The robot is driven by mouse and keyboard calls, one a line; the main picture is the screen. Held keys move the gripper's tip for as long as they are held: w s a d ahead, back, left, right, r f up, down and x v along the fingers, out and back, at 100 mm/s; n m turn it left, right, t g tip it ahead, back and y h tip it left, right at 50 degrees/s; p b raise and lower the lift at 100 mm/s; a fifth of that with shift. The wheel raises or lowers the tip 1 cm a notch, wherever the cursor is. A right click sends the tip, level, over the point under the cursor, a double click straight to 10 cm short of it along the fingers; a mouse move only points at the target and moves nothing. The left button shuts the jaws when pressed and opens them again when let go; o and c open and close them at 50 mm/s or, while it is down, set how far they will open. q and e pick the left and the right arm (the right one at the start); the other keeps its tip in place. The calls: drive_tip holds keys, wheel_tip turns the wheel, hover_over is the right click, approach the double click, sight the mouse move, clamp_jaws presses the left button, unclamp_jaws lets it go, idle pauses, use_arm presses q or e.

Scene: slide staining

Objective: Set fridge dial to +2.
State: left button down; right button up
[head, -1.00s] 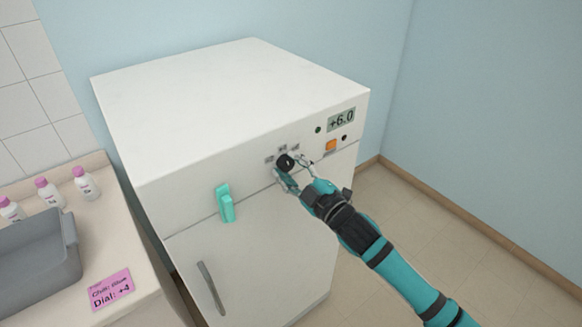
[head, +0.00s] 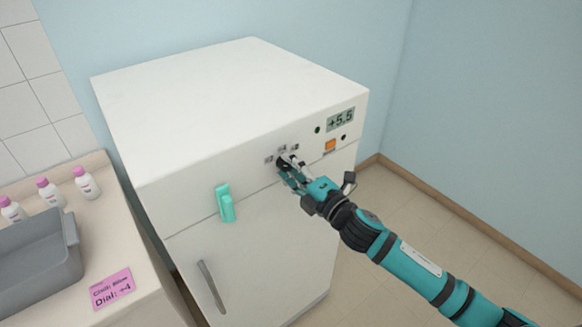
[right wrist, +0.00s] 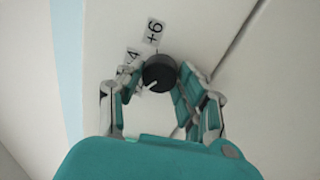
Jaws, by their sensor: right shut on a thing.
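The white fridge (head: 170,205) has a small black dial (head: 281,162) on its front upper panel, with small white labels around it. The fridge display (head: 341,119) reads +5.5. My right gripper (head: 288,170) is shut on the dial and partly covers it in the head view. In the right wrist view the dial (right wrist: 159,70) sits between the teal fingers of the gripper (right wrist: 160,88). Its white pointer mark points to the lower left. A "+6" label (right wrist: 153,32) and a partly hidden "+4" label (right wrist: 131,58) show beside it. My left gripper is not in view.
An orange button (head: 330,145) sits below the display. A teal latch (head: 225,202) and a grey handle (head: 210,286) are on the fridge front.

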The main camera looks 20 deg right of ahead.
drive_tip(key=shift+f, duration=0.1)
idle(0.4)
drive_tip(key=o, duration=1.1)
drive_tip(key=shift+o, duration=0.2)
drive_tip(key=shift+s, duration=0.2)
drive_tip(key=v, duration=1.1)
drive_tip(key=shift+s, duration=0.3)
drive_tip(key=shift+d+f, duration=0.1)
drive_tip(key=shift+d, duration=0.05)
